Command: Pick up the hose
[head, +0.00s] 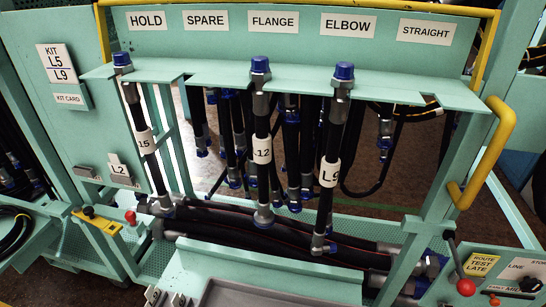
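Three black hoses with blue top caps and white tags hang from slots in a green rack shelf (400,92). The left hose (134,102), its tag reading like "15" or "L5", hangs below the HOLD label and leans. The middle hose (262,122), tagged L12, hangs nearly upright roughly below FLANGE. The right hose (329,203), tagged L9, hangs roughly below ELBOW, its lower end slanting left. More black hoses (250,237) lie across the lower rack. The task line does not say which hose is meant. Neither of my grippers is in view.
Several untagged hoses (291,150) hang behind. A KIT L5 L9 card (56,63) is on the left panel, above an L2 tag (119,169). A yellow handle (486,155) juts out at right. A grey tray (270,296) is in front.

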